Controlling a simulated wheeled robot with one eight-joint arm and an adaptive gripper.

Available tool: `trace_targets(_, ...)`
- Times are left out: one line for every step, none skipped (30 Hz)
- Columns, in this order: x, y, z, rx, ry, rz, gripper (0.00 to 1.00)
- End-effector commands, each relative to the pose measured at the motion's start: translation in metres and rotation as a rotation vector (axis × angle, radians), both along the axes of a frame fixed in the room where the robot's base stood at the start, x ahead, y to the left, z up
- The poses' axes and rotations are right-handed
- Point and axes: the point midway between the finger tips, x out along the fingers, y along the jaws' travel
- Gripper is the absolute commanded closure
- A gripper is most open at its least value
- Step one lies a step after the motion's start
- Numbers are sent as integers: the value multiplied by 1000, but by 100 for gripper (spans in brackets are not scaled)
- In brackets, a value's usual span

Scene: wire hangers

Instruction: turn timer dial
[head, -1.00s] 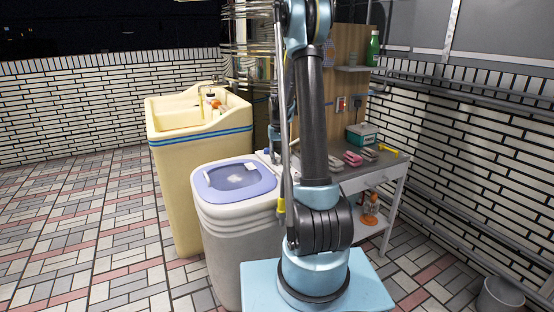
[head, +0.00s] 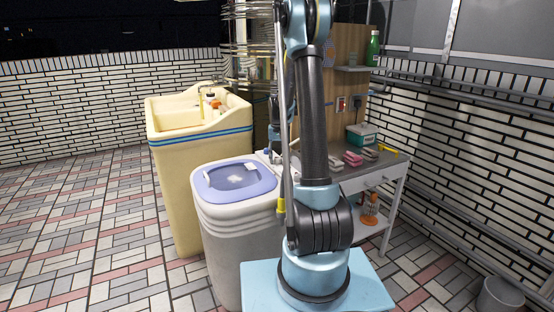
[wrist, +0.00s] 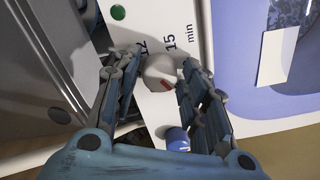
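The timer dial (wrist: 160,72) is a round white knob with a red mark, on a white panel (wrist: 170,22) printed with "12", "15" and "min". In the wrist view my gripper (wrist: 161,66) has one finger on each side of the dial. The fingers look spread around it, with a small gap on the left; contact on the right is unclear. A blue knob (wrist: 177,139) sits below it.
A green button (wrist: 118,12) is on the panel. A cream sink (head: 195,185) stands behind the machine. A grey side table (head: 350,172) with several small items and a teal box (head: 362,134) stands to the right. A bucket (head: 500,297) is at the lower right.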

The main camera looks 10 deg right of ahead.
Motion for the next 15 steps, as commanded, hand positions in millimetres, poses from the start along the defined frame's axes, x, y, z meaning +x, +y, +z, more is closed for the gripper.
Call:
trace_targets(0,0,0,0,0,0,49)
trace_targets(0,0,0,0,0,0,49)
trace_targets(0,0,0,0,0,0,49)
trace_targets(0,0,0,0,0,0,49)
trace_targets(0,0,0,0,0,0,49)
trace_targets(0,0,0,0,0,0,49)
trace_targets(0,0,0,0,0,0,49)
trace_targets(0,0,0,0,0,0,49)
trace_targets(0,0,0,0,0,0,49)
trace_targets(0,0,0,0,0,0,49)
trace_targets(0,0,1,0,0,0,49)
trace_targets(0,0,3,0,0,0,49)
trace_targets(0,0,5,0,0,0,49)
trace_targets(0,0,8,0,0,0,49)
trace_targets(0,0,12,0,0,0,49)
